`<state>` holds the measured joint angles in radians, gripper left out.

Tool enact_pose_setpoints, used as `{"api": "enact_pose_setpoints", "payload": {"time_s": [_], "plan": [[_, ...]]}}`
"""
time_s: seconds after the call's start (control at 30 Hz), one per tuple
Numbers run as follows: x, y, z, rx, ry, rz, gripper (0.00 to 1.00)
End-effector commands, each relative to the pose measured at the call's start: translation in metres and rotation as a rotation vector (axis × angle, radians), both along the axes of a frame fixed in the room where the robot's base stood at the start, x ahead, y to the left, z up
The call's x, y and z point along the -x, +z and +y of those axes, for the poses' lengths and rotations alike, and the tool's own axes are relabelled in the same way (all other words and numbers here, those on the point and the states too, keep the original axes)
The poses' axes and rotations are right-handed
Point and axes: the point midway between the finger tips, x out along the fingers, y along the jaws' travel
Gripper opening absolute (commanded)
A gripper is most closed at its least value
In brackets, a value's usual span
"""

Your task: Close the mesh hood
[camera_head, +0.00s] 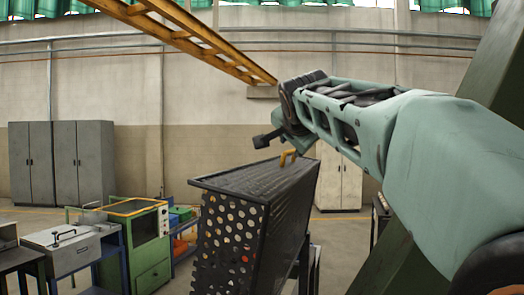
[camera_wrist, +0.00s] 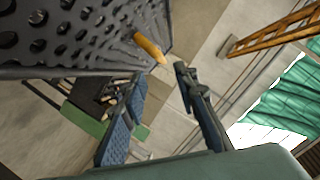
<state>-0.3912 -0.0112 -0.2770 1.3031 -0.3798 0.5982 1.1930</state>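The mesh hood (camera_head: 232,243) is a black box of perforated metal in the middle of the head view. Its top slopes, and it looks tilted up. An orange handle (camera_head: 288,157) sticks up from its far upper edge. In the wrist view the hood (camera_wrist: 85,38) fills the upper left, and the handle (camera_wrist: 150,47) points toward the gap between my fingers. My gripper (camera_wrist: 159,77) is open and empty, with its two fingers well apart. The handle lies just beyond the fingertips; I see no contact. In the head view one dark finger (camera_head: 267,139) shows above the hood.
Grey cabinets (camera_head: 62,162) stand along the back wall at left. A green machine (camera_head: 140,245) and a grey lidded box (camera_head: 62,247) stand left of the hood. An orange ladder-like beam (camera_head: 190,38) crosses overhead. A dark green post (camera_head: 400,255) stands at right, behind my arm.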

Motion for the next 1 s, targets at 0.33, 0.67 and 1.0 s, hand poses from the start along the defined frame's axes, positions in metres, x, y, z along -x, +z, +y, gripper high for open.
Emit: {"api": "enact_pose_setpoints", "payload": {"time_s": [0.33, 0.67, 1.0], "plan": [[-0.057, -0.013, -0.006, 0.003, -0.001, 0.003, 0.27], [-0.095, -0.025, -0.01, 0.003, 0.0, -0.002, 0.27], [-0.1, -0.028, -0.01, 0.004, 0.001, -0.002, 0.27]]}}
